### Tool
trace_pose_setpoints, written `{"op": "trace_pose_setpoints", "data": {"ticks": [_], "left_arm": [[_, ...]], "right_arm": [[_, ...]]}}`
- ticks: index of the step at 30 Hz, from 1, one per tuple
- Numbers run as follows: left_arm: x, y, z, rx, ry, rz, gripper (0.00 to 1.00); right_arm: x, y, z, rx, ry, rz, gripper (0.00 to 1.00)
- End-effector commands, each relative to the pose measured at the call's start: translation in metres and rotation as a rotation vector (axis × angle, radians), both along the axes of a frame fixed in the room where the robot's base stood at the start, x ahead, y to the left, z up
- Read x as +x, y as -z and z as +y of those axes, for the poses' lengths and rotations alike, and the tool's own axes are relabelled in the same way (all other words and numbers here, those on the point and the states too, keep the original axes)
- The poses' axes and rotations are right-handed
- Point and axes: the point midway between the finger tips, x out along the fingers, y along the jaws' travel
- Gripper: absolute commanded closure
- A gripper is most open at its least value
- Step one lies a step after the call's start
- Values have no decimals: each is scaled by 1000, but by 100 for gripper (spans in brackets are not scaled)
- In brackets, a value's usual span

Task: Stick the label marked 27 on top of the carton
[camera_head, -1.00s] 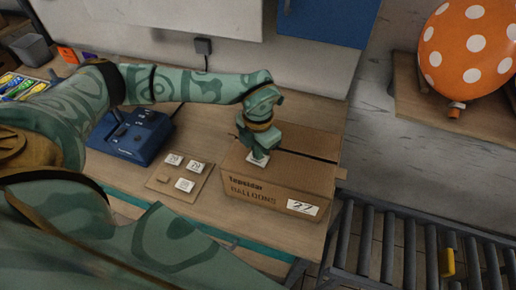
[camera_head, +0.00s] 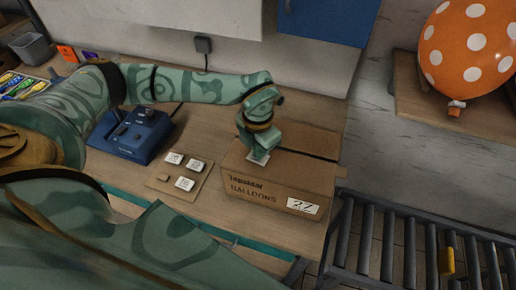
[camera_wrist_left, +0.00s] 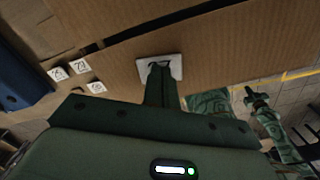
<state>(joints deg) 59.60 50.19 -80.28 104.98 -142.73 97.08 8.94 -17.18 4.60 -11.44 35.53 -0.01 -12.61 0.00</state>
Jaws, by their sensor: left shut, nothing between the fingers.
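The brown cardboard carton (camera_head: 240,180) stands on the table, marked "BALLOONS", with a white tag reading 27 (camera_head: 303,206) on its front side. A small white label (camera_head: 260,158) lies flat on the carton's top, left of the dark seam. My left gripper (camera_head: 257,152) points down at this label with its fingers shut and nothing between them. In the left wrist view the fingertips (camera_wrist_left: 159,70) cover part of the label (camera_wrist_left: 174,66), so its number cannot be read. I cannot tell whether the fingertips touch it.
A small board (camera_head: 160,189) with other white numbered labels (camera_head: 184,184) lies left of the carton. A blue device (camera_head: 135,140) stands behind it. A roller conveyor (camera_head: 400,240) is at the right. A dotted orange balloon (camera_head: 468,45) rests on the shelf.

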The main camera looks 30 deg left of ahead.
Motion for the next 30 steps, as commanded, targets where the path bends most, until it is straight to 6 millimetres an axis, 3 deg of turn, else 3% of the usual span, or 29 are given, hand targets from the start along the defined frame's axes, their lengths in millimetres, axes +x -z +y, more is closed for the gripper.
{"op": "trace_pose_setpoints", "data": {"ticks": [14,30], "left_arm": [[-2,1,0,0,1,5,100],[-1,-43,0,1,0,2,100]], "right_arm": [[0,-1,0,0,0,0,100],[3,-38,0,0,0,-7,100]]}}
